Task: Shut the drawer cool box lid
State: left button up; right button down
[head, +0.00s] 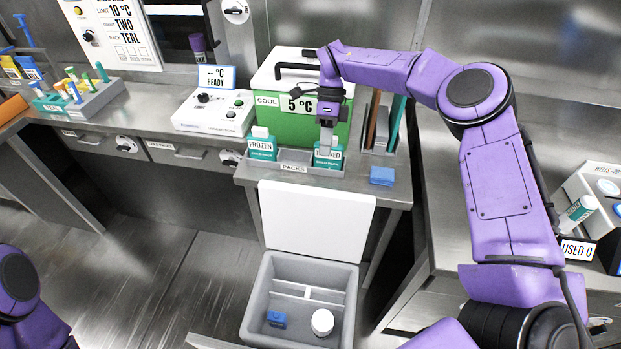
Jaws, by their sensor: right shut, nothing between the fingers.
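The drawer cool box (252,308) is a grey open-topped box low at the bottom centre. Its white lid (315,220) stands open, raised at the back edge of the box. Inside are a divider, a small blue block (276,319) and a white round jar (322,322). My right gripper (326,147) points down and is shut, above the lid and back from it. It is over the teal-labelled thawed pack (328,160) in the packs tray; I cannot tell whether it touches the pack. Only part of my left arm shows at the lower left; its gripper is out of view.
The green cool box (290,125) with a white lid stands on the bench behind my right gripper. A frozen pack (262,149) is in the packs tray (295,167). A blue block (382,176) lies at the bench's right. Floor left of the drawer is clear.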

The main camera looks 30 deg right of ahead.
pick_arm(q)
jog(key=shift+w+r+p, duration=0.15)
jog(key=shift+r+p, duration=0.4)
jog(key=shift+p, duration=0.35)
pick_arm(e)
jog(key=x, duration=1)
jog(key=shift+f, duration=0.4)
